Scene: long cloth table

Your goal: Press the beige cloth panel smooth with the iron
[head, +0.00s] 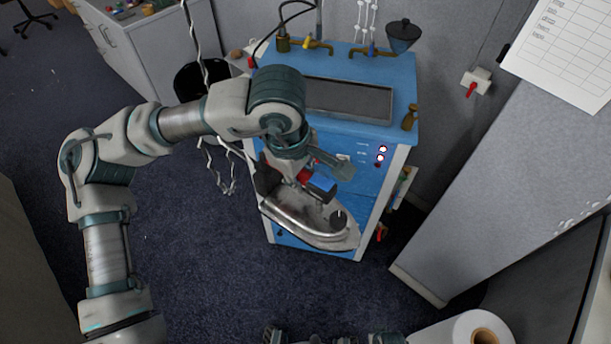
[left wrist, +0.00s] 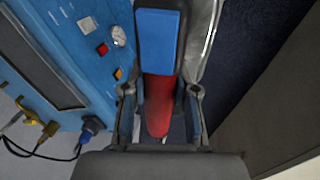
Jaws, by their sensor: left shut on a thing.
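The iron (head: 300,222) has a silver, pointed body and a red and blue handle. My left gripper (head: 303,178) is shut on that handle and holds the iron in the air before the blue cabinet. In the left wrist view, the red grip of the iron (left wrist: 158,110) lies between the fingers of my left gripper (left wrist: 160,95), with the blue part beyond it. The iron's sole is hidden. The beige cloth panel is not visible in either view.
The blue cabinet (head: 345,152) with a dark recessed top, brass taps and lit buttons stands behind the iron. A grey slanted panel (head: 490,190) is at the right. A white roll (head: 462,330) sits at the bottom right. Dark carpet (head: 200,255) is clear at the left.

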